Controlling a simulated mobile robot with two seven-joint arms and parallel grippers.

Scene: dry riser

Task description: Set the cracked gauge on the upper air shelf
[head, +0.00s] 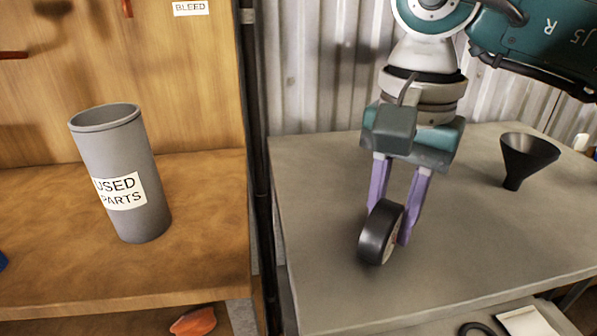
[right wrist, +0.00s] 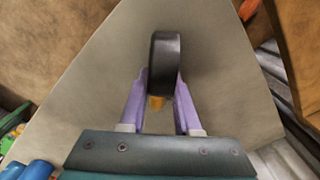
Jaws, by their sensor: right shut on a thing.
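The gauge (head: 378,233) is a round, thick black-rimmed disc with a pale face turned to the right. My right gripper (head: 393,222) points down over the grey table and is shut on it, with one purple finger on each side. In the right wrist view the gauge (right wrist: 165,68) stands edge-on between the fingertips, with a small orange-yellow part near the fingers. Its face is mostly hidden, so I cannot see a crack. I cannot tell whether it touches the table. No shelf labelled as the air shelf shows. My left gripper is not in view.
A grey table (head: 320,240) lies under the gauge, with a black funnel (head: 526,158) at right. A wooden shelf unit (head: 200,270) at left holds a grey "USED PARTS" bin (head: 125,170). A "BLEED" label (head: 190,8) is above. An orange object (head: 193,321) lies lower down.

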